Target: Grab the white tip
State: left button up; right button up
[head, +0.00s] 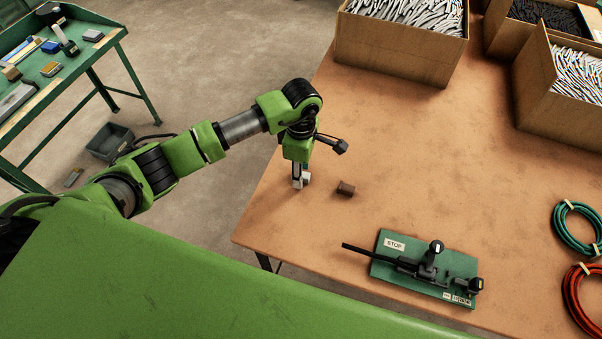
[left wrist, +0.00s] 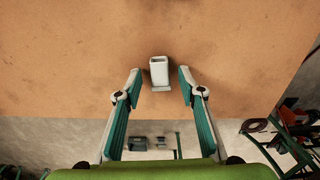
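The white tip (left wrist: 159,68) is a small white, hollow-looking rectangular piece on the brown table, seen in the left wrist view. My left gripper (left wrist: 161,86) is open, with one teal-padded finger to each side of the tip and a gap on both sides. The tip lies around the level of the fingertips; I cannot tell exactly how deep it sits between them. In the head view my left gripper (head: 298,181) points down close above the table near its left edge, mostly covering the tip. My right gripper is in neither view.
A small brown block (head: 345,188) lies just right of my left gripper. A green press fixture (head: 386,269) with a black lever stands toward the front. Cardboard boxes (head: 395,48) of parts stand at the back; cable coils (head: 557,222) lie at the right. The table's middle is clear.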

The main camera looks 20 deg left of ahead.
pick_arm(q)
jog(key=c, duration=1)
jog(key=shift+r, duration=0.1)
jog(key=shift+w+r+b, duration=0.1)
jog(key=shift+r+b, duration=0.4)
jog(key=shift+b, duration=0.15)
jog(key=shift+s+d+r+b, duration=1)
jog(key=shift+s+d+r, duration=0.45)
jog(key=shift+s+r, duration=0.5)
jog(key=shift+s+d+r+b, duration=1.05)
jog(key=shift+s+d+r, duration=0.45)
jog(key=shift+s+r, duration=0.4)
jog(key=shift+s+d+r+b, duration=1)
jog(key=shift+s+d+r, duration=0.6)
jog(key=shift+r, duration=0.5)
jog(key=shift+s+a, duration=0.1)
jog(key=shift+a, duration=0.05)
